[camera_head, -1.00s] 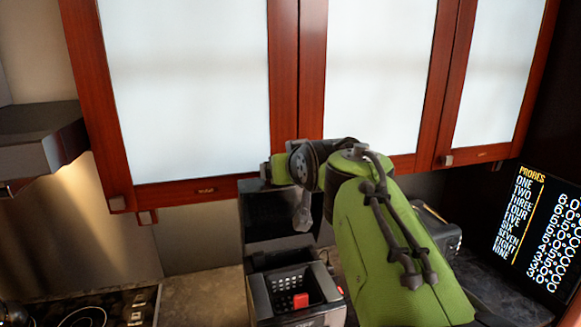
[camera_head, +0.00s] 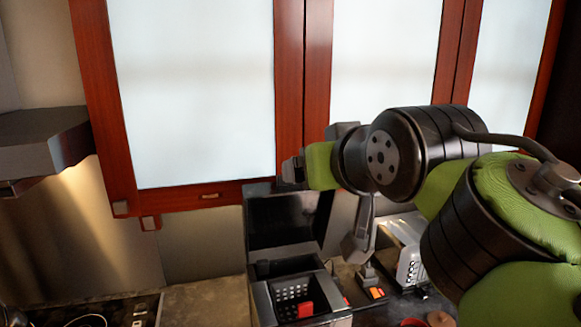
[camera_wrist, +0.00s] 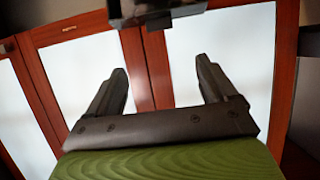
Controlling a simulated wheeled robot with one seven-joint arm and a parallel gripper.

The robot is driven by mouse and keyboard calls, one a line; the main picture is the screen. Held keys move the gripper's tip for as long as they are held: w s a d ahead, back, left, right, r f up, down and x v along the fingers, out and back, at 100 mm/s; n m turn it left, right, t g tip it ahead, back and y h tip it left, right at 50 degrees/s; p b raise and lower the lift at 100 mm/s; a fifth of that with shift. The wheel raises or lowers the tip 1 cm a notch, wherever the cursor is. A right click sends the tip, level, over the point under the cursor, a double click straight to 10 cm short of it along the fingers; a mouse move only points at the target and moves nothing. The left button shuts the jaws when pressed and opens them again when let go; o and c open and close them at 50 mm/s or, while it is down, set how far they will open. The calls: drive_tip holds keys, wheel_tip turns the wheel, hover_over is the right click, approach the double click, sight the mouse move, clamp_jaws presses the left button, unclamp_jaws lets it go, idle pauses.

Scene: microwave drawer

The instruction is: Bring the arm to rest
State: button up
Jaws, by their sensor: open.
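My gripper (camera_wrist: 160,85) shows in the wrist view with its two dark fingers wide apart and nothing between them. It points toward the cabinet doors with white panels (camera_wrist: 85,85). In the head view my green and black arm is folded in front of the cabinets at the right, and the gripper's fingertips cannot be made out clearly there.
A dark open-lidded appliance (camera_head: 290,290) with a red piece (camera_head: 305,309) inside stands on the counter (camera_head: 205,300). A light grey device (camera_head: 408,258) is right of it. Red-framed wall cabinets (camera_head: 288,95) hang above. A range hood (camera_head: 45,145) is at the left.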

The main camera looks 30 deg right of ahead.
drive_tip(key=s+a+f+n+g+y+b, duration=0.1)
drive_tip(key=s+a+f, duration=0.3)
drive_tip(key=f, duration=0.7)
drive_tip(key=s+a+f+n+g+y+b, duration=0.1)
drive_tip(key=s+a+f+g+b, duration=0.1)
drive_tip(key=f, duration=1)
drive_tip(key=s+a+f+n+g+y+b, duration=0.1)
drive_tip(key=s+a+f+g, duration=0.3)
drive_tip(key=f, duration=0.7)
drive_tip(key=s+a+b, duration=0.1)
drive_tip(key=s+a, duration=0.1)
drive_tip(key=shift+s+a+f+y, duration=0.15)
drive_tip(key=shift+a+y, duration=0.15)
drive_tip(key=shift+a, duration=0.05)
